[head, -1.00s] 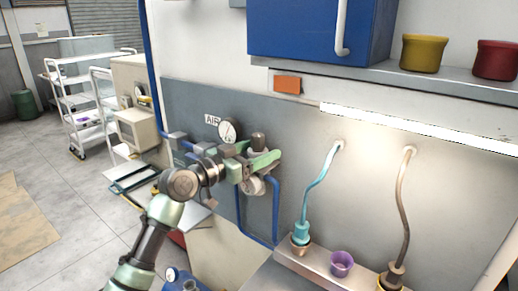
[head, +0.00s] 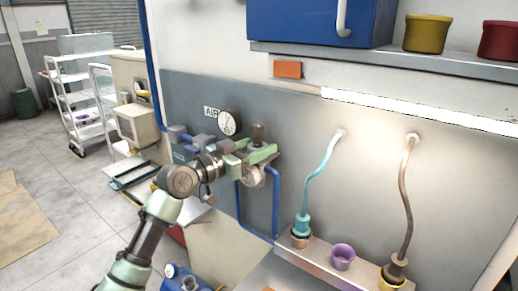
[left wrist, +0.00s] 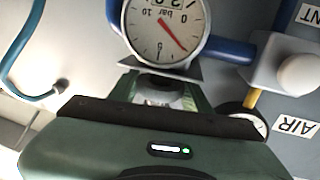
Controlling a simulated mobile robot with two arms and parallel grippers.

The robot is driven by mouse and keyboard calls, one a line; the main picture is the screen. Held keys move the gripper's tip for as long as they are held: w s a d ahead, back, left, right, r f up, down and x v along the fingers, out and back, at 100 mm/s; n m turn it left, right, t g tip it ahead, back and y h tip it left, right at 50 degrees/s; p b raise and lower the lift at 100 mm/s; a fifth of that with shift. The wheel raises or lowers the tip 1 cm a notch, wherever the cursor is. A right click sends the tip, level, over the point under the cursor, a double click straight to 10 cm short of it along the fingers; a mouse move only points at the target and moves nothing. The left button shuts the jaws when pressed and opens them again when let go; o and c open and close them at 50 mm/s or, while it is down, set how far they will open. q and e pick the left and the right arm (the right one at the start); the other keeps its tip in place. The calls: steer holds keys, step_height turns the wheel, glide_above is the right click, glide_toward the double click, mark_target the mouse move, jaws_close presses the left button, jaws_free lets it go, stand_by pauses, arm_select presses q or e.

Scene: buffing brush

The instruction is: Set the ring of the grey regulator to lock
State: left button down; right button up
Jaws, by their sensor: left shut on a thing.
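The grey regulator (head: 258,132) is on the wall panel, right of a round white pressure gauge (head: 229,122); its top shows above my gripper. My left gripper (head: 262,154), with green fingers, reaches it from the left and is shut around its middle. In the left wrist view, a pale grey part (left wrist: 160,92) shows between the two fingers, just below the gauge (left wrist: 166,28) with its red needle. The ring's marks are hidden by the fingers and cannot be read. My right gripper is not in view.
Blue pipes (head: 276,205) run beside the regulator. To the right, a ledge (head: 318,258) carries a purple cup (head: 343,257) and hose ends. A blue cabinet (head: 315,20) and shelf are above.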

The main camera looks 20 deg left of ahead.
arm_select(q)
steer(key=shift+f, duration=0.35)
steer(key=c, duration=0.8)
jaws_free()
steer(key=shift+o, duration=0.7)
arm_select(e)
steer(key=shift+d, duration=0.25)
arm_select(q)
steer(key=shift+s+a, duration=0.15)
steer(key=shift+s, duration=0.05)
steer(key=b+v, duration=0.3)
steer(key=v, duration=0.4)
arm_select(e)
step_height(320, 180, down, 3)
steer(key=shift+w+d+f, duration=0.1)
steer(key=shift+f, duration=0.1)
arm_select(q)
steer(key=shift+s+a, duration=0.1)
